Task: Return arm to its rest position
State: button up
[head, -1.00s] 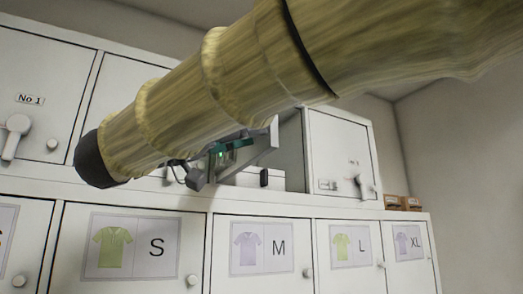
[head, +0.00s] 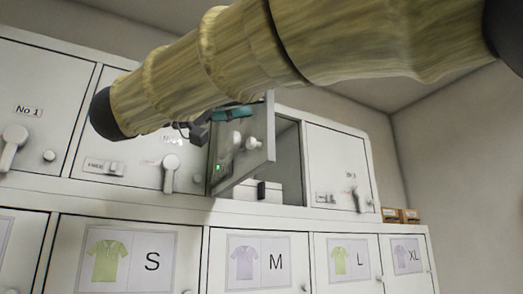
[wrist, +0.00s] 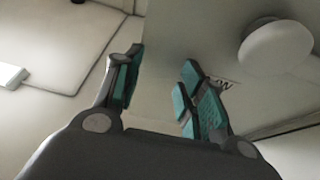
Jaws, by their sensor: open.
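My arm crosses the top of the head view and hides part of the upper lockers. My gripper (wrist: 162,72) is open in the wrist view, its teal-padded fingers apart with nothing between them. In the head view a teal part of my gripper (head: 232,112) shows just below the arm, by the top of an open locker door (head: 242,150). A round white knob (wrist: 277,47) is right of the fingers in the wrist view. I cannot tell whether the gripper touches the door.
The open door swings out from an upper compartment (head: 290,160) with a pale box (head: 272,193) inside. Closed upper lockers with handles stand either side. Lower doors (head: 130,260) carry shirt-size labels. Small brown boxes (head: 400,215) sit at the right end.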

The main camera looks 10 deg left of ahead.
jog(key=shift+r, duration=0.3)
jog(key=shift+w, duration=0.1)
dwell(0.3)
